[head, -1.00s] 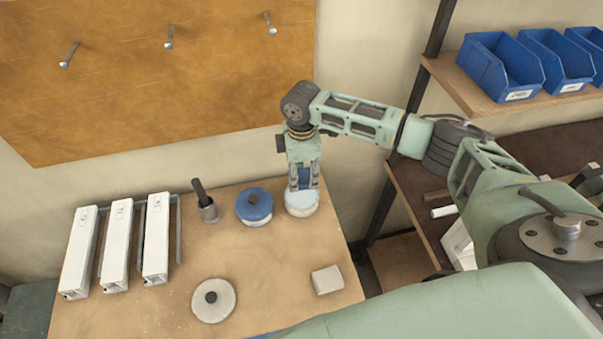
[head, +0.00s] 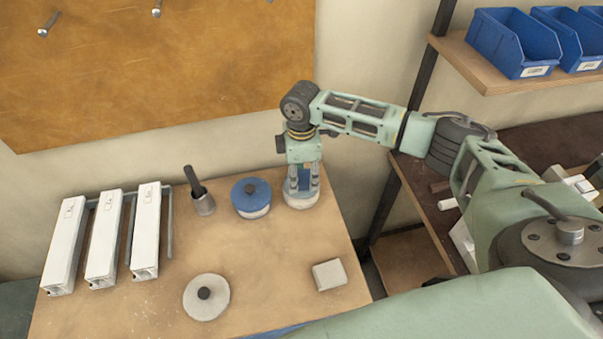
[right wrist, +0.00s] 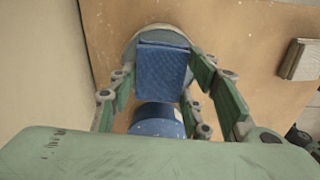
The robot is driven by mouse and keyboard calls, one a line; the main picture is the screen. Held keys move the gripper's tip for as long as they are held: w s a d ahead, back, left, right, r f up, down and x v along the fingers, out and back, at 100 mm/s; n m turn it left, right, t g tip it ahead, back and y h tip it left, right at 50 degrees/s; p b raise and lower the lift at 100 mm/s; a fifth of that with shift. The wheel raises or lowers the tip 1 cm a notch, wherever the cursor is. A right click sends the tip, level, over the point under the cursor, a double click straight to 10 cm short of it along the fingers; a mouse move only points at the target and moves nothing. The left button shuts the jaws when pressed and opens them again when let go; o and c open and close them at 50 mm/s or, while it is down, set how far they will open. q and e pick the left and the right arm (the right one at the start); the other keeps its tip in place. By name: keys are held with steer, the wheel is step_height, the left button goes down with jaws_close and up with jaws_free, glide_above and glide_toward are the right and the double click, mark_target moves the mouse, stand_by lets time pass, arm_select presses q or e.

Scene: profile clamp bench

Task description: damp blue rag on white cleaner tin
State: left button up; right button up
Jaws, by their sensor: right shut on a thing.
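My right gripper (head: 301,192) points down directly over the white cleaner tin (head: 299,203) at the back right of the bench. It is shut on the blue rag (right wrist: 162,68), which shows as a flat blue square between the fingers in the right wrist view. The rag's blue also shows between the fingers in the head view. The round pale rim of the tin (right wrist: 133,43) shows around the rag in the right wrist view. The rag is at or just above the tin's top; I cannot tell whether they touch. My left gripper is not in view.
A blue-lidded tin (head: 251,198) stands close left of the white tin. A round disc (head: 206,297) and a pale block (head: 329,275) lie in front. Bench between is clear.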

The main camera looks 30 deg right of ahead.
steer(key=shift+f, duration=0.5)
stand_by(0.8)
steer(key=shift+s+f, duration=0.1)
steer(key=shift+f, duration=0.05)
stand_by(2.0)
steer(key=shift+p, duration=0.3)
step_height(320, 180, up, 5)
steer(key=p, duration=0.5)
steer(key=shift+r+p, duration=0.75)
steer(key=shift+r, duration=0.35)
